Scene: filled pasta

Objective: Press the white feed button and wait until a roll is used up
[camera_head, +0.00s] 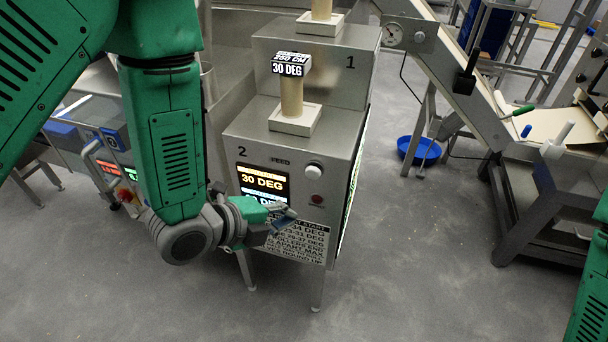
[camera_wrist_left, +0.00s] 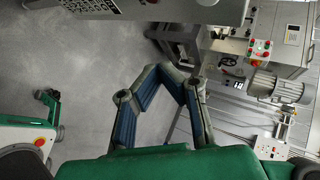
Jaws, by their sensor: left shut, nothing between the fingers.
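The white feed button (camera_head: 313,170) is a round knob on the front panel of the steel unit marked 2, to the right of the FEED label. A beige roll (camera_head: 291,98) stands upright on the white square base on top, under a "30 DEG" tag (camera_head: 289,68). A lit screen (camera_head: 263,182) also reads "30 DEG". My left gripper (camera_head: 284,219) is shut and empty, in front of the panel's lower part, below the button and apart from it in the picture. Its blue-padded fingers (camera_wrist_left: 161,70) meet at the tips in the left wrist view. My right gripper is out of view.
A red button (camera_head: 317,199) sits below the white one. A printed notice (camera_head: 300,240) is beneath, partly hidden by my gripper. Unit 1 (camera_head: 340,75) stands behind with another roll (camera_head: 321,9). A conveyor (camera_head: 450,60) and a blue bowl (camera_head: 419,151) are to the right. Floor between is clear.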

